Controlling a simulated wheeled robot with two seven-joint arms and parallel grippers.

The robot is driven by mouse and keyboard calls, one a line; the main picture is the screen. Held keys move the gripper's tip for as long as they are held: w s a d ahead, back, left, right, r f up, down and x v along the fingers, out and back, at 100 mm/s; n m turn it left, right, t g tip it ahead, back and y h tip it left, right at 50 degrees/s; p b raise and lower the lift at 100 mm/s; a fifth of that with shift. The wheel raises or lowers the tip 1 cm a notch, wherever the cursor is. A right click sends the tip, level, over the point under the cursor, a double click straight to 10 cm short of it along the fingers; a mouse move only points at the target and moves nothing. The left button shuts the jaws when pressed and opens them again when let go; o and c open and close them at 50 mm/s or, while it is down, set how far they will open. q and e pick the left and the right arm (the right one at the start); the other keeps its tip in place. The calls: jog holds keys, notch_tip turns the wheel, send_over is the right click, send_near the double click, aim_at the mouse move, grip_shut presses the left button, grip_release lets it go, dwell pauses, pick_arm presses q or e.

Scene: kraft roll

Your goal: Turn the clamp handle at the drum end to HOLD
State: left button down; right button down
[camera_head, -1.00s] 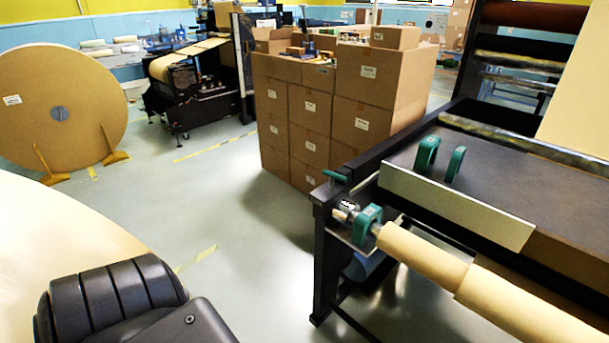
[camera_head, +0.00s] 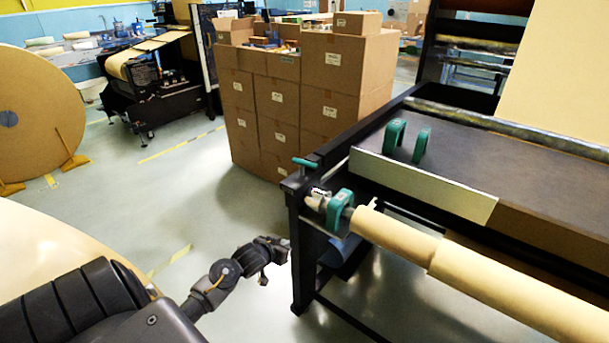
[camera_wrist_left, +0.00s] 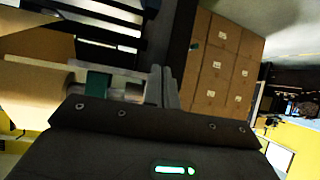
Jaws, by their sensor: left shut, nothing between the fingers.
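A teal handle (camera_head: 305,163) sits on top of the near left corner of the dark machine frame (camera_head: 298,235). Below it, a teal clamp block (camera_head: 340,205) stands at the end of the kraft roll (camera_head: 395,238), beside a small metal fitting with a label (camera_head: 318,194) too small to read. My left gripper (camera_head: 285,247) is shut and empty, low and left of the frame leg, below the handle and apart from the clamp. In the left wrist view its fingers (camera_wrist_left: 165,87) are together, with a teal block (camera_wrist_left: 98,83) and the roll (camera_wrist_left: 35,92) to their left. My right gripper is not in view.
Stacked cartons (camera_head: 300,100) stand behind the frame. Two teal brackets (camera_head: 408,141) stand on the dark machine table behind a pale plate (camera_head: 425,185). A large kraft disc (camera_head: 38,110) stands at the left. The floor (camera_head: 200,215) between is clear.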

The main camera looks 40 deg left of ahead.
pick_arm(q)
notch_tip(320, 180, up, 23)
jog(key=w+a+t, duration=0.1)
jog(key=w+t, duration=0.1)
jog(key=t, duration=0.2)
jog(key=shift+y, duration=0.4)
jog(key=p, duration=0.2)
send_near(309, 165)
jog(key=x, duration=0.6)
jog(key=shift+w+a+f, duration=0.1)
jog(key=shift+w+f, duration=0.05)
jog(key=shift+w, duration=0.2)
jog(key=shift+w+b, duration=0.15)
jog(key=shift+b, duration=0.2)
